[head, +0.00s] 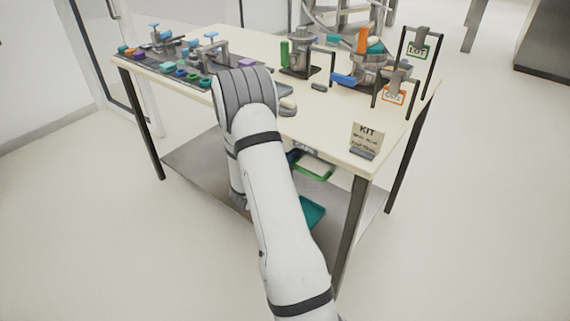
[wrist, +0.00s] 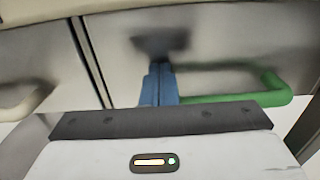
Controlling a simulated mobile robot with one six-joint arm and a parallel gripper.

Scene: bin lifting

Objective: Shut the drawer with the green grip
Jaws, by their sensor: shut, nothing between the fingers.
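The green grip (wrist: 272,92) shows in the wrist view as a bar across the right half, in front of a grey drawer front (wrist: 225,45). My gripper (wrist: 159,70) has its blue fingers shut and empty, just left of the bar's left part and pointing at the drawer front. A dark shadow lies on the front above the fingertips; I cannot tell whether they touch it. In the head view, green shows below the table's front edge, right of my arm, and my arm hides the gripper. How far out the drawer stands is unclear.
A cream grip (wrist: 22,105) is on the neighbouring front at left, past a dark vertical gap. The table (head: 330,120) carries fixtures, coloured parts and a KIT sign (head: 367,138). A teal bin (head: 313,212) sits on the lower shelf. The floor at right is clear.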

